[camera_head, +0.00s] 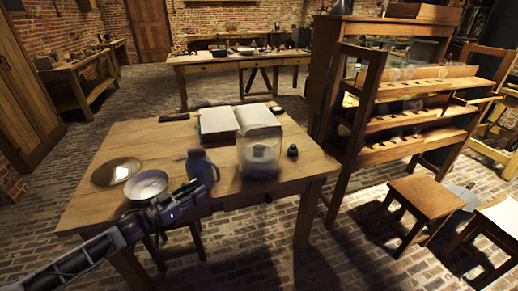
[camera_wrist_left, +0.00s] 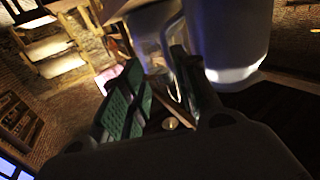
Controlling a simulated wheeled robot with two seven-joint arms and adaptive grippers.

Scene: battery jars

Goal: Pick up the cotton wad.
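I cannot make out the cotton wad for certain in either view. A glass jar (camera_head: 259,157) with pale contents stands at the table's right side. A white bowl (camera_head: 148,184) sits at the front left; I cannot tell what is in it. A blue-grey jug (camera_head: 202,166) stands between them. My left gripper (camera_head: 197,188) is in front of the jug, near the table's front edge. In the left wrist view its green-padded fingers (camera_wrist_left: 156,72) are apart, with nothing clearly held. A large pale rounded vessel (camera_wrist_left: 228,38) looms close beside them. My right gripper is out of view.
The wooden table (camera_head: 125,143) also holds a round glass dish (camera_head: 116,171), an open book (camera_head: 240,120) and a small dark bottle (camera_head: 292,151). A wooden shelf rack (camera_head: 415,115) and a stool (camera_head: 425,197) stand to the right.

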